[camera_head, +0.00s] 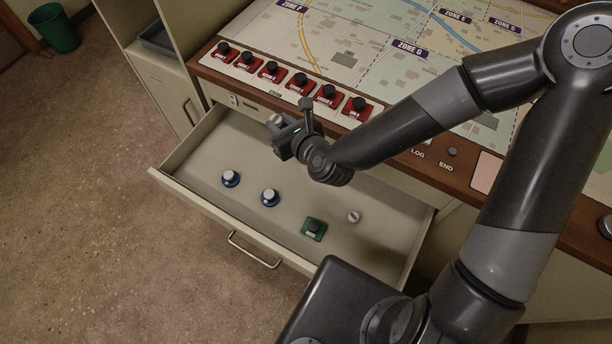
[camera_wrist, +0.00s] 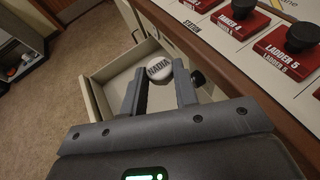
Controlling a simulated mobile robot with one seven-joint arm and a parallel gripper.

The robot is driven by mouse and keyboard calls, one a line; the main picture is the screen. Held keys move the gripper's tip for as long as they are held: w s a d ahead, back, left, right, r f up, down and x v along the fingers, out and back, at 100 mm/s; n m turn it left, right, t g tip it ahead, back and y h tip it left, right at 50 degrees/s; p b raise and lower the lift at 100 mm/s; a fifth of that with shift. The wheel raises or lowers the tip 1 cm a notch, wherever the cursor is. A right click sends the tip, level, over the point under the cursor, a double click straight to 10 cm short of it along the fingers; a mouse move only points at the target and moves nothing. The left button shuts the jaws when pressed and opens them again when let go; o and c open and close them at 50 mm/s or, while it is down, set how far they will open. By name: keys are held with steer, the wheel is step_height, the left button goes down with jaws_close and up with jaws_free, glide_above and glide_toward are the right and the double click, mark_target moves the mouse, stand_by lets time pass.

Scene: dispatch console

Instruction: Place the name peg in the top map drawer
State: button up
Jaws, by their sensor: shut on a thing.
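The name peg (camera_wrist: 158,68) has a round, pale cap with dark lettering that seems to read "NADIA". My gripper (camera_wrist: 160,80) is shut on it, with one finger on each side of the cap. In the head view my gripper (camera_head: 290,120) holds the peg (camera_head: 276,119) above the back left part of the open map drawer (camera_head: 185,172), close to the console's front edge. The drawer is pulled well out, and its inside shows as pale grey. It also shows beneath the peg in the wrist view (camera_wrist: 97,102). The peg's lower part is hidden.
The drawer's left floor is bare.

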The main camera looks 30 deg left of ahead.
mark_target(288, 183)
step_height(288, 183, down, 28)
steer(key=shift+r, duration=0.15)
stand_by(0.3)
steer(key=o, duration=0.9)
steer(key=shift+o, duration=0.2)
steer(key=v, duration=1.2)
steer(key=shift+r, duration=0.15)
